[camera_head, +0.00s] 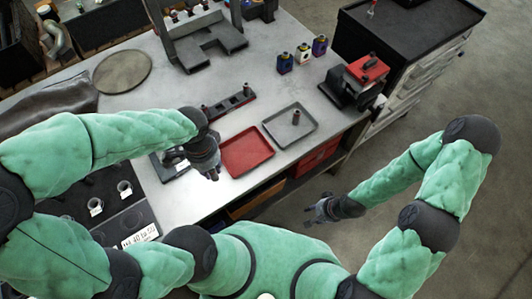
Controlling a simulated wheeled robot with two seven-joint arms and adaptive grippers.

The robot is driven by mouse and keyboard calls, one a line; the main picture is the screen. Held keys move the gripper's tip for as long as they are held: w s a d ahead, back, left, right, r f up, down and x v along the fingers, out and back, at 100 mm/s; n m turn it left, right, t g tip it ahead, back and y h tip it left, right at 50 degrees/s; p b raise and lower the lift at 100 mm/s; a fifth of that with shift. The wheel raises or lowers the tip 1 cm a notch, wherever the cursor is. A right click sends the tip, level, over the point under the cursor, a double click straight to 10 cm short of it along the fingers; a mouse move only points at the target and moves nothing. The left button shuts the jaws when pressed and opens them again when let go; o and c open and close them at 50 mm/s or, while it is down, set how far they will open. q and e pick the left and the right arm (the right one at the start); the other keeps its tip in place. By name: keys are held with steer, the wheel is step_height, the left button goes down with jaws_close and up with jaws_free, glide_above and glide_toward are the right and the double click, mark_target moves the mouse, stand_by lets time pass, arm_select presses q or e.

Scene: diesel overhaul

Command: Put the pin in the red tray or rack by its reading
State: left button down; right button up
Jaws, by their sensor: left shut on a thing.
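The red tray (246,153) lies flat and empty near the bench's front edge. The rack (229,106), a dark long block with small dark pins standing at it, is behind that tray. My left gripper (212,174) is beside the red tray's left edge, pointing down, shut on a pin that is mostly hidden by the fingers. A dark device (168,166) is partly hidden behind that gripper; no reading is legible. My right gripper (311,213) hangs in front of the bench, away from the trays; its fingers are too small to judge.
A grey tray (272,128) holds one dark upright cylinder (296,117). A red-and-black machine (358,81) stands at the bench's right end, with several small bottles (303,53) behind. A dark fixture (208,45) stands at the back.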

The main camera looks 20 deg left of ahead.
arm_select(q)
steer(key=shift+s+d, duration=0.1)
steer(key=shift+d, duration=0.3)
steer(key=shift+w+d+f, duration=0.15)
steer(key=shift+w, duration=0.05)
steer(key=shift+w+a+f+b, duration=0.2)
steer(key=shift+w+f+b, duration=0.5)
steer(key=shift+w+f, duration=2.6)
steer(key=shift+w+a+f+b, duration=0.2)
steer(key=shift+w+f+b, duration=0.5)
steer(key=shift+w+f, duration=2.55)
steer(key=shift+w+r, duration=0.15)
steer(key=shift+r, duration=0.05)
arm_select(e)
steer(key=f, duration=0.3)
steer(key=shift+w+d, duration=0.15)
steer(key=shift+d, duration=0.25)
